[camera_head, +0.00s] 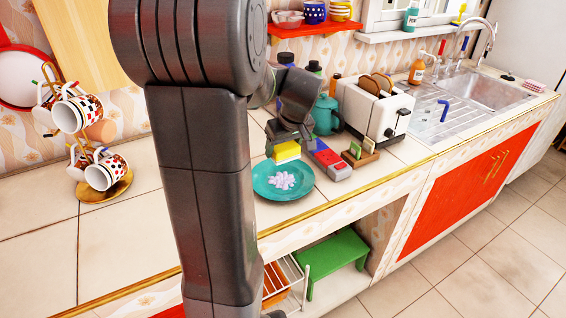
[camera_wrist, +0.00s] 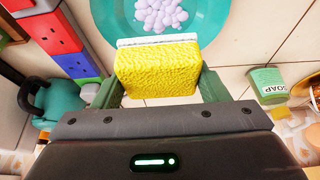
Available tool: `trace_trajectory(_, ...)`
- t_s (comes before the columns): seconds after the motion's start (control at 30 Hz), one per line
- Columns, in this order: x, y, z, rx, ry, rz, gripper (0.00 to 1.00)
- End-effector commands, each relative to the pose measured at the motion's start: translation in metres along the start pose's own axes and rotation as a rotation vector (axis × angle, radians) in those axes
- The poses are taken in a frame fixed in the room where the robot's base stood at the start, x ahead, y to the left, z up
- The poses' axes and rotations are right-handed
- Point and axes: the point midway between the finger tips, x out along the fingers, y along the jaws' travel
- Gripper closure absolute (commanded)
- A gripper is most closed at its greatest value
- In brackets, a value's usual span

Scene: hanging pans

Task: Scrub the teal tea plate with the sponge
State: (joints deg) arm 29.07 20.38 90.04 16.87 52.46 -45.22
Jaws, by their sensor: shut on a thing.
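The teal tea plate (camera_head: 262,185) lies on the tiled counter with a patch of pale lilac foam (camera_head: 281,181) in its middle. It also shows at the top of the wrist view (camera_wrist: 214,22). My gripper (camera_head: 286,144) is shut on the yellow sponge (camera_head: 286,152), just above the plate's far side. In the wrist view the sponge (camera_wrist: 157,69) sits between the two green fingers, its white edge toward the plate. The sponge appears apart from the foam; whether it touches the plate's rim I cannot tell.
A red and blue power strip (camera_head: 329,160) lies right of the plate, with a wooden holder (camera_head: 360,154) beyond it. A teal teapot (camera_head: 325,115) and a toaster (camera_head: 377,109) stand behind. A mug rack (camera_head: 104,190) stands left. A soap container (camera_wrist: 267,83) is near my gripper.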

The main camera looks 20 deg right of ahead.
Motion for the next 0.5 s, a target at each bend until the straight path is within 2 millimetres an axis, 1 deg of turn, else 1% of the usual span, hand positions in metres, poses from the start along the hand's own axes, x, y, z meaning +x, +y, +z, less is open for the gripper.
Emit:
trace_trajectory(0.27,0.008,-0.001,0.003,0.000,0.000,0.000,0.51)
trace_trajectory(0.5,0.029,-0.002,0.012,0.000,0.000,-0.001,0.51)
